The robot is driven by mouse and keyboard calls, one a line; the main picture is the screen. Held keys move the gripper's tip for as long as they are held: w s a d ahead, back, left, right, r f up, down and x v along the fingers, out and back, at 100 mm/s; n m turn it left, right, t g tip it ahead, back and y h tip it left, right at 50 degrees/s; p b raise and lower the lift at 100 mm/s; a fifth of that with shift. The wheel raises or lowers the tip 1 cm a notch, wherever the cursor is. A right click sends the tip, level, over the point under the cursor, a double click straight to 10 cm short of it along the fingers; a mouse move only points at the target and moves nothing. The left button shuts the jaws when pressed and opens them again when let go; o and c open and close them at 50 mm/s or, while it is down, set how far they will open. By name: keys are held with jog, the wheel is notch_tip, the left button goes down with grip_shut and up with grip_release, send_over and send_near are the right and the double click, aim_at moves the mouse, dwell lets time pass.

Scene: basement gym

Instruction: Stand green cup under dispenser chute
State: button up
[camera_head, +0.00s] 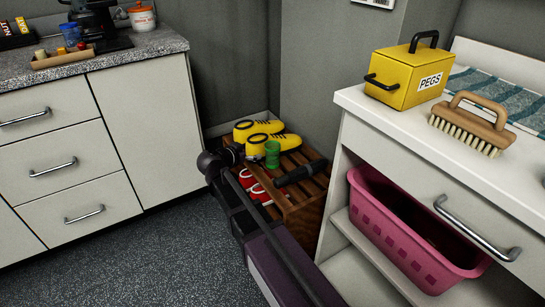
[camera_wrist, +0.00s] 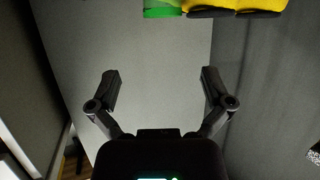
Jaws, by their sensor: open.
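The green cup (camera_head: 272,154) stands on a slatted wooden rack (camera_head: 305,208) beside yellow shoes. In the wrist view the cup (camera_wrist: 163,8) shows at the top edge, partly cut off, beyond the fingertips. My gripper (camera_wrist: 160,75) is open with nothing between its fingers, apart from the cup. In the head view my dark arm reaches the rack's left side; the fingers are hard to make out there. A black machine (camera_head: 97,18) stands on the left counter, cut off by the top edge. I cannot tell whether it is the dispenser, and no chute is clear.
Yellow shoes (camera_head: 257,136) and red shoes (camera_head: 254,188) are on the rack. At right are a peg box (camera_head: 405,80), a brush (camera_head: 470,127) and a pink basket (camera_head: 410,245).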

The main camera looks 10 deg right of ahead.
jog(key=b, duration=0.3)
send_near(276, 145)
jog(key=shift+d, duration=0.4)
jog(key=shift+w, duration=0.1)
jog(key=b+x, duration=0.2)
jog(key=x, duration=0.2)
jog(key=shift+w+a+f, duration=0.1)
jog(key=shift+a+f, duration=0.05)
jog(key=shift+f, duration=0.1)
jog(key=shift+w+d+f+b, duration=0.15)
jog(key=shift+w+d+b, duration=0.15)
jog(key=shift+w+d, duration=0.1)
jog(key=shift+c, duration=0.2)
jog(key=c, duration=0.8)
